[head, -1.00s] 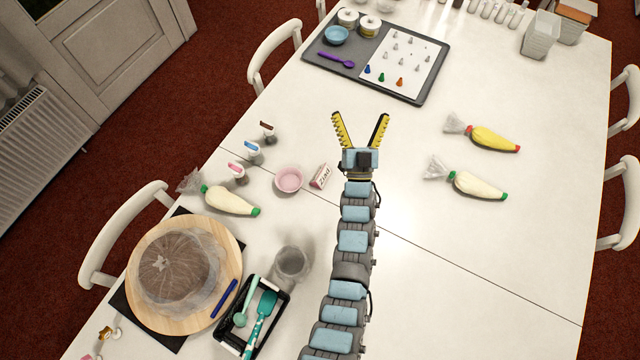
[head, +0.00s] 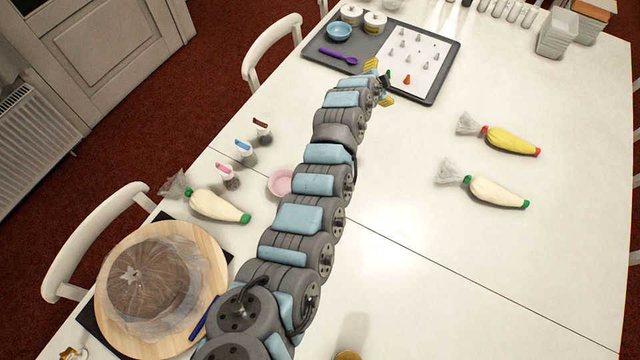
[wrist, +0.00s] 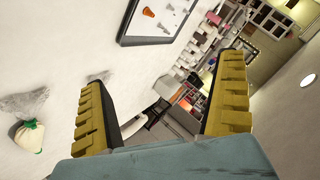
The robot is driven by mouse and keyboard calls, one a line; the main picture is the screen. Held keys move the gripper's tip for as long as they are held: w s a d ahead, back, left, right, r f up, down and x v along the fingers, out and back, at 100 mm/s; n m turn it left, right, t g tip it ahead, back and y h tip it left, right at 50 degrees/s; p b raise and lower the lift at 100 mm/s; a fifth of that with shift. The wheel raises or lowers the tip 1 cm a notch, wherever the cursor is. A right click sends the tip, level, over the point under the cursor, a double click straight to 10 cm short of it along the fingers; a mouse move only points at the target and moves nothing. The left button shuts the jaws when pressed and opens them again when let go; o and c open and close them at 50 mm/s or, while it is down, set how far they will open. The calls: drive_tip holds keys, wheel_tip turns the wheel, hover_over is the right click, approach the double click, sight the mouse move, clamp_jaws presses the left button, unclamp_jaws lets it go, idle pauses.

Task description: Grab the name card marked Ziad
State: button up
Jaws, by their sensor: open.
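The name card marked Ziad does not show in either current view. In the head view my arm crosses the table where it stood, beside the pink bowl (head: 281,183), and covers that spot. My gripper (head: 380,82) is over the table near the right front part of the dark tray (head: 436,92), with its yellow fingers spread. In the wrist view my gripper (wrist: 163,80) is open, with nothing between the fingers. It faces across the table towards the room beyond.
Right of my arm lie a yellow piping bag (head: 511,141) and a white one (head: 497,191). Left are another white piping bag (head: 219,205), small jars (head: 243,148) and a wrapped cake (head: 155,281) on a wooden board.

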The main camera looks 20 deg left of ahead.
drive_tip(key=s+a+f+m+g+b, duration=0.3)
drive_tip(key=s+g, duration=0.1)
drive_tip(key=s, duration=0.3)
drive_tip(key=s+a+f+m+g+y+b, duration=0.1)
drive_tip(key=s+a+f+m+g+b, duration=0.2)
drive_tip(key=s, duration=0.5)
drive_tip(key=s+a+f+m+g+b, duration=0.2)
drive_tip(key=s+a+f+g, duration=0.15)
drive_tip(key=s, duration=0.35)
drive_tip(key=shift+g, duration=0.45)
wheel_tip(320, 180, down, 10)
drive_tip(key=shift+w+d+r+b, duration=0.1)
drive_tip(key=shift+r+b, duration=0.15)
drive_tip(key=shift+b, duration=0.45)
drive_tip(key=shift+f, duration=0.7)
drive_tip(key=shift+f+b, duration=0.85)
drive_tip(key=shift+f, duration=1.75)
drive_tip(key=c, duration=0.4)
drive_tip(key=shift+c, duration=0.2)
